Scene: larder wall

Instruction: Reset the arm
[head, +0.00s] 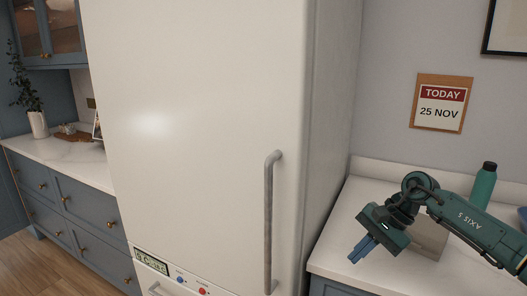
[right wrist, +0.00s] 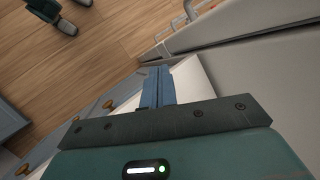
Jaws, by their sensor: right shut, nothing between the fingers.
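My right gripper (head: 362,249) has blue fingers on a dark teal body. In the head view it hangs at the lower right, to the right of the fridge and in front of the right-hand white counter. Its fingers point down and to the left. In the right wrist view the blue fingers (right wrist: 158,86) lie together with nothing between them. My right arm, marked AXIS 5, comes in from the right edge over the counter. My left gripper does not show in the head view.
A tall white fridge (head: 200,110) with a long vertical handle (head: 268,225) fills the middle. A teal bottle (head: 484,186) stands on the right counter (head: 345,222) behind my arm. A calendar (head: 441,104) hangs on the wall. The left counter (head: 60,158) holds a vase (head: 38,124).

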